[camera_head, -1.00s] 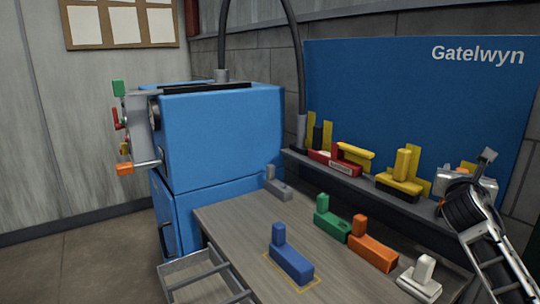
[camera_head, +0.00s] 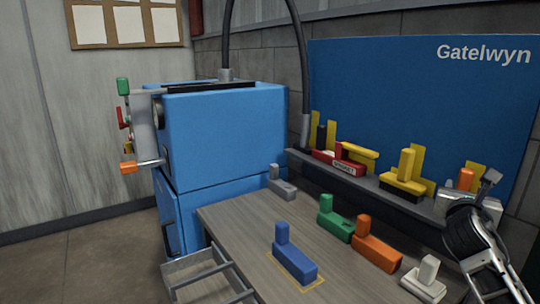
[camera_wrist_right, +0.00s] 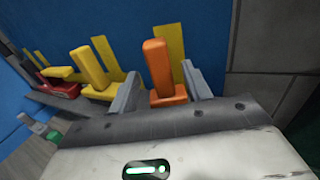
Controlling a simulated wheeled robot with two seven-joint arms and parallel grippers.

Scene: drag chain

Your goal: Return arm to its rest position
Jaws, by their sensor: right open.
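My right gripper (camera_head: 474,195) is at the right end of the shelf, above the table. It is open. In the right wrist view, its two grey fingers (camera_wrist_right: 160,92) stand apart with an upright orange piece (camera_wrist_right: 158,68) showing between them. I cannot tell whether they touch it. The top of this orange piece also shows in the head view (camera_head: 466,179), behind the gripper; its lower part is hidden there. My left gripper is not in view.
The shelf (camera_head: 365,185) also bears red and yellow pieces (camera_head: 404,175) before a blue panel (camera_head: 420,100). Blue (camera_head: 294,262), green (camera_head: 334,220), orange (camera_head: 376,245), white (camera_head: 424,280) and grey (camera_head: 281,185) pieces are on the table (camera_head: 235,215). A blue machine (camera_head: 222,135) stands left.

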